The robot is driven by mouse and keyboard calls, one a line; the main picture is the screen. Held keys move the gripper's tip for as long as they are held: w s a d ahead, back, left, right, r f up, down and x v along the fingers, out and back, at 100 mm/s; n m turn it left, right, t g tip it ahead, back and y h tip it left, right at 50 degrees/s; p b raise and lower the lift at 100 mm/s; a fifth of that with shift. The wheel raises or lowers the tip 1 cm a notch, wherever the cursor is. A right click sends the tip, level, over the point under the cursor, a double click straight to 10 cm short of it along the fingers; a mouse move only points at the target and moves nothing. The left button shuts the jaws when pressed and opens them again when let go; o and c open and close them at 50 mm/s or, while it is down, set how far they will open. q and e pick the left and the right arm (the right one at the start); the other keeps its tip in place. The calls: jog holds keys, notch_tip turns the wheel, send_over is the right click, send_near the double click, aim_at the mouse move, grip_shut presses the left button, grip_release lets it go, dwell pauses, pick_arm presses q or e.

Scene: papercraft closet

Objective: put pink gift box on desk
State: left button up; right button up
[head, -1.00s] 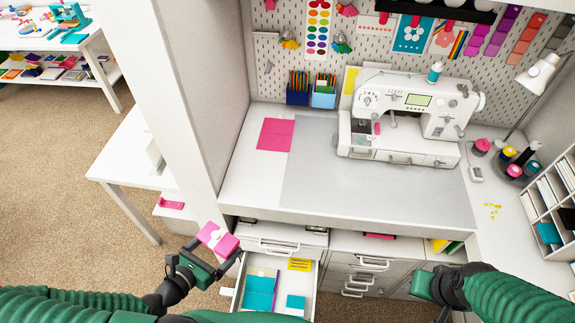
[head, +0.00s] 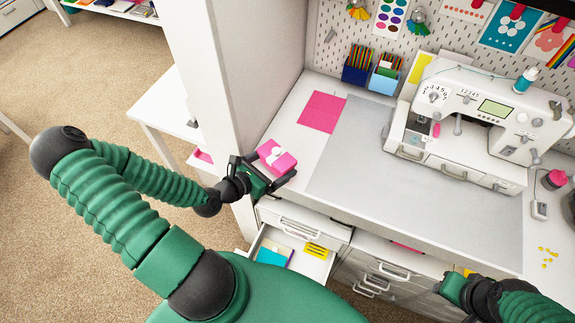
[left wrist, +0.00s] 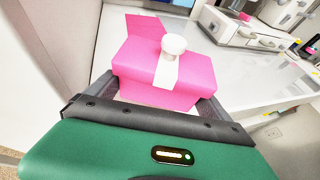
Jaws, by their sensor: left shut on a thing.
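The pink gift box (head: 276,157) has a white band and a round white knob on top. My left gripper (head: 266,172) is shut on it at the left end of the desk (head: 288,128), near its front edge. In the left wrist view the gift box (left wrist: 145,78) sits between the fingers, with the desk surface (left wrist: 118,50) behind it. I cannot tell whether the box touches the desk. My right gripper (head: 452,290) shows at the lower right, below the desk's front edge; its fingers are not clear.
A pink sheet (head: 321,111) and a grey mat (head: 400,170) lie on the desk. A white sewing machine (head: 488,115) stands at the right. A white upright panel (head: 235,100) borders the desk's left side. An open drawer (head: 290,255) juts out below.

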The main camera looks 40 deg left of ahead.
pick_arm(q)
jog(key=w, duration=0.1)
jog(key=w+p, duration=0.1)
jog(key=w, duration=0.1)
jog(key=w+p, duration=0.1)
jog(key=shift+w+d+f, duration=0.2)
jog(key=shift+w+f, duration=0.1)
jog(key=shift+w, duration=0.55)
notch_tip(320, 180, down, 3)
jog(key=shift+a+f+p, duration=0.1)
jog(key=shift+a+p, duration=0.05)
jog(key=shift+p, duration=0.15)
jog(key=shift+w+f, duration=0.15)
jog(key=shift+f, duration=0.1)
jog(key=o, duration=1.8)
jog(key=shift+r, duration=0.1)
pick_arm(e)
jog(key=shift+w+d+r, duration=0.2)
jog(key=shift+d, duration=0.05)
pick_arm(q)
jog(key=shift+s, duration=0.2)
